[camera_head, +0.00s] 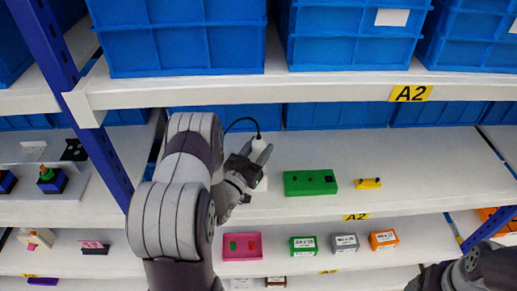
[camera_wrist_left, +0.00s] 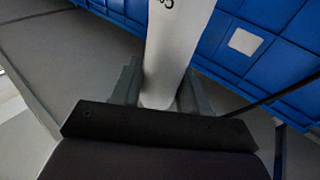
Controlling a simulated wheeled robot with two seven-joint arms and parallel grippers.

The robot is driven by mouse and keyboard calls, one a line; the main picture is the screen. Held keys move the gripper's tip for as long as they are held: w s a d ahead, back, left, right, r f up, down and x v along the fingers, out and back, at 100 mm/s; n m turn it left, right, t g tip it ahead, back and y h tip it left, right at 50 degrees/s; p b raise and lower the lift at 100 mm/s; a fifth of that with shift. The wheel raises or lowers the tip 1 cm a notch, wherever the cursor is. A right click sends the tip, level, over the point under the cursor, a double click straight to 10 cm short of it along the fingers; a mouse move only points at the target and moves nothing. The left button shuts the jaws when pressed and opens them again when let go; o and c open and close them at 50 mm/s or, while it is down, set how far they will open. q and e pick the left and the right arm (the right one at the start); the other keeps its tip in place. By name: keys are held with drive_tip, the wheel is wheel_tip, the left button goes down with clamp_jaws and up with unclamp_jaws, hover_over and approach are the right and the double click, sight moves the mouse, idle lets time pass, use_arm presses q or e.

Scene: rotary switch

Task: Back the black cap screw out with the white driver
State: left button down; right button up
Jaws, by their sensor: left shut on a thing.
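My left gripper (camera_head: 258,158) is shut on the white driver (camera_head: 259,144), above the middle shelf. In the left wrist view, the driver's white body (camera_wrist_left: 176,45) stands between the two grey fingers (camera_wrist_left: 158,92). A dark cord runs from the driver's top. To the right, apart from the gripper, a green block (camera_head: 310,188) lies on the shelf with small dark parts on its top. The dark part at its right end (camera_head: 329,178) may be the black cap screw; it is too small to be sure. The driver's tip is hidden. My right gripper's fingers do not show.
A yellow piece (camera_head: 368,184) with small dark knobs lies right of the green block. Blue bins (camera_head: 185,45) fill the shelf above. The lower shelf holds a pink tray (camera_head: 242,256) and several small boxes. The middle shelf's right side is clear.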

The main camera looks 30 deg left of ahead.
use_arm(q)
drive_tip(key=shift+f, duration=0.1)
drive_tip(key=shift+c, duration=2.4)
unclamp_jaws()
drive_tip(key=shift+s+f, duration=0.15)
drive_tip(key=s+f+b, duration=0.1)
drive_tip(key=s+b, duration=0.4)
drive_tip(key=s, duration=0.7)
drive_tip(key=shift+s+a+f, duration=0.15)
drive_tip(key=shift+a+f, duration=0.1)
drive_tip(key=shift+f, duration=0.15)
